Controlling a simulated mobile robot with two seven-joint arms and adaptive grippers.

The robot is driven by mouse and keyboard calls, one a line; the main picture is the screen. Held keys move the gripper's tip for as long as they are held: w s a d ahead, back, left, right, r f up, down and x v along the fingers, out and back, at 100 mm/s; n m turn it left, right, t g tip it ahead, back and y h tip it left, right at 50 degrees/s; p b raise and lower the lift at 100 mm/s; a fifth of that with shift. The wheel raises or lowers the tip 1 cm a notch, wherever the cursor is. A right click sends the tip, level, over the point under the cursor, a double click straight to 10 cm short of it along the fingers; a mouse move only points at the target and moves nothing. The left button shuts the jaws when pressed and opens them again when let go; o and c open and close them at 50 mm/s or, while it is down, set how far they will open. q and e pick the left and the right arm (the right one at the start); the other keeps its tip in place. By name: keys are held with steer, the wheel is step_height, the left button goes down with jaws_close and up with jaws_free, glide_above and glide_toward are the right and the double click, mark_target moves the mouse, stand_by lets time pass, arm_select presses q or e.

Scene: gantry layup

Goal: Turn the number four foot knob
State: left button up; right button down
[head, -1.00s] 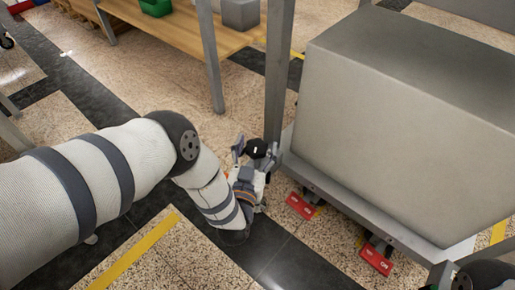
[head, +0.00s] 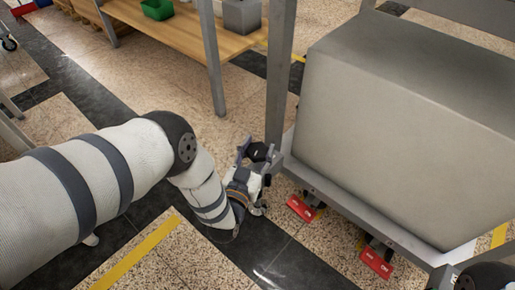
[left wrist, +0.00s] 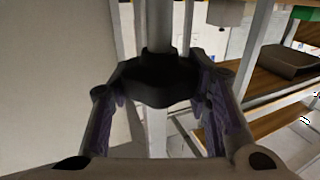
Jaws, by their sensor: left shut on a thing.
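The foot knob (head: 259,151) is a black lobed knob at the near left corner post of the gantry frame. My left gripper (head: 255,158) is at the knob with its fingers on either side. In the left wrist view the dark knob (left wrist: 156,80) fills the space between the two fingers of the gripper (left wrist: 158,100), and a grey stem rises above it. The gripper is shut on the knob. No number shows on the knob. At the lower right edge of the head view is a dark and grey part that may belong to my right arm; no right fingers show.
A large grey block (head: 400,130) rests on the frame's grey lower rail (head: 350,215). Red caster pedals (head: 301,208) and (head: 376,262) stick out under the rail. A wooden bench (head: 185,35) with a green bin (head: 157,9) stands behind. Speckled floor lies open at the front.

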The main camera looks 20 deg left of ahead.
arm_select(q)
steer(key=m+h, duration=0.1)
steer(key=h, duration=0.1)
steer(key=shift+m+h, duration=0.3)
steer(key=m+g+h, duration=0.1)
steer(key=m+h, duration=0.1)
steer(key=h, duration=0.2)
steer(key=shift+f+m, duration=0.1)
steer(key=shift+m, duration=0.3)
steer(key=m+g+h, duration=0.1)
steer(key=h, duration=0.1)
steer(key=m+g+h+b, duration=0.1)
steer(key=m+g+h, duration=0.1)
steer(key=h, duration=0.1)
steer(key=shift+f+m, duration=0.1)
steer(key=shift+m, duration=0.2)
steer(key=shift+m+g+h+b, duration=0.55)
steer(key=shift+m+g+h, duration=0.15)
steer(key=shift+h, duration=0.2)
steer(key=o, duration=1.2)
